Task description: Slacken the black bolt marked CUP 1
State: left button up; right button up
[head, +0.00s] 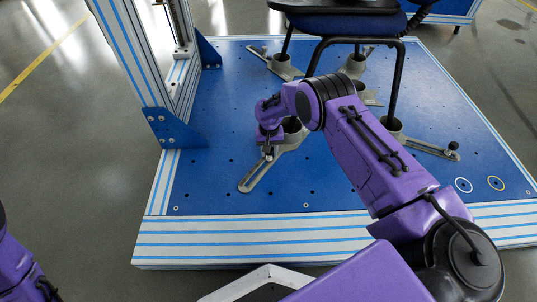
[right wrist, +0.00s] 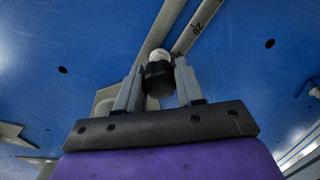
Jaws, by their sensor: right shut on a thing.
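My right gripper (head: 268,153) is at the slotted grey metal foot plate (head: 258,178) nearest me on the blue platform. In the right wrist view its two grey fingers (right wrist: 159,72) are shut on a black bolt (right wrist: 158,80), one on each side. A pale round metal part shows just beyond the bolt, against the grey slotted bar. In the head view the gripper and wrist mostly hide this bolt. No CUP 1 mark can be read. The grey cup (head: 294,127) of this plate stands just right of the gripper. My left gripper is out of view.
A chair with a dark blue seat (head: 352,22) and black legs stands over the platform (head: 330,185). Another black bolt (head: 453,147) sits on the right foot plate. A striped upright frame (head: 133,55) rises at the left. The platform's front left is clear.

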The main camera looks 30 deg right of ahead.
jog(key=n, duration=0.3)
jog(key=shift+n, duration=0.3)
jog(key=n, duration=0.4)
jog(key=o, duration=1.1)
jog(key=shift+c, duration=0.2)
jog(key=shift+r+m, duration=0.1)
jog(key=shift+m, duration=0.9)
jog(key=m, duration=0.4)
jog(key=shift+m, duration=1.1)
